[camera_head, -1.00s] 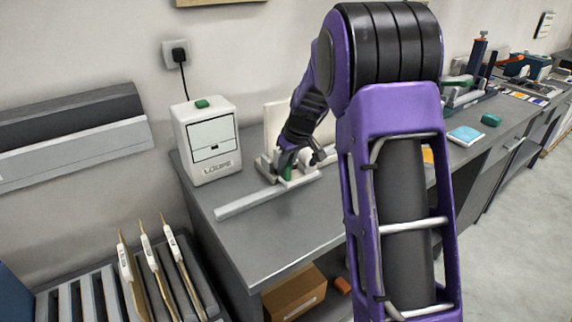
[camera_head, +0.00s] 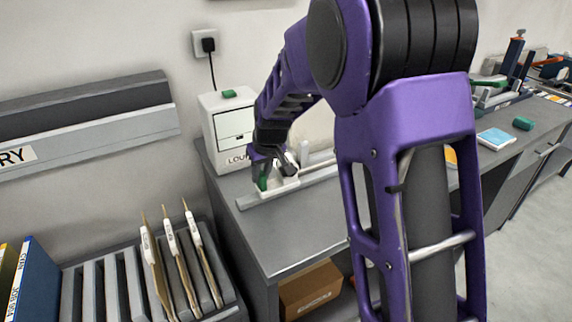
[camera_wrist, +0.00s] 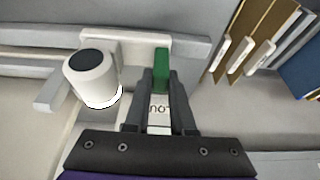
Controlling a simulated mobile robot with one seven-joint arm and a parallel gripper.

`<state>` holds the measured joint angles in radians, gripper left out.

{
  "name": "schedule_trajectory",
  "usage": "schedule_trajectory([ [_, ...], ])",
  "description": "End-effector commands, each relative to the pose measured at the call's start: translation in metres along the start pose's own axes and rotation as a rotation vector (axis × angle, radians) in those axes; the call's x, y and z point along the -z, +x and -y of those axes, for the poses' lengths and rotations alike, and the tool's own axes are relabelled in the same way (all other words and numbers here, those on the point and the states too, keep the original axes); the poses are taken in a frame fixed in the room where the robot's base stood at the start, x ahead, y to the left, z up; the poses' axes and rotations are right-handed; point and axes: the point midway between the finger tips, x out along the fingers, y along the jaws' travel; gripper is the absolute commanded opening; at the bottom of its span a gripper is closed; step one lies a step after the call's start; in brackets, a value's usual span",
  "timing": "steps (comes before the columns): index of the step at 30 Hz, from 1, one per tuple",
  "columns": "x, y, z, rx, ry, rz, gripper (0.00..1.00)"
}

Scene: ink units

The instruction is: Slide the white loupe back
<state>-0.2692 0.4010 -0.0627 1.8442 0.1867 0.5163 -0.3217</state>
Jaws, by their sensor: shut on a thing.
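The white loupe (camera_wrist: 92,78), a short cylinder with a dark round top, stands on a pale carriage at the left of the wrist view. A green tab (camera_wrist: 161,66) stands beside it; it also shows in the head view (camera_head: 263,179). My gripper (camera_wrist: 160,82) is shut on the green tab, with a finger on either side. In the head view my gripper (camera_head: 274,172) is down at the carriage, near the left end of the pale rail (camera_head: 252,201) on the grey bench. My fingers and arm partly hide the loupe in the head view.
A white box labelled LOUPE (camera_head: 229,128) stands behind the rail. A rack (camera_head: 112,285) with several upright white-tagged pieces is at lower left. A cardboard box (camera_head: 310,288) sits under the bench. The bench front (camera_head: 285,238) is clear.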

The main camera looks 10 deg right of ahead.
Motion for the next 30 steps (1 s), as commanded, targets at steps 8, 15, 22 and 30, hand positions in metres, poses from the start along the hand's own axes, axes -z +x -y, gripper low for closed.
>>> schedule_trajectory([
  [8,0.000,-0.001,0.044,0.001,-0.003,0.002,0.00],
  [15,0.000,0.000,0.051,0.002,0.000,0.002,0.00],
  [22,0.000,0.000,0.053,0.004,-0.001,0.002,0.00],
  [30,0.000,0.000,0.052,0.002,-0.001,0.001,0.53],
])
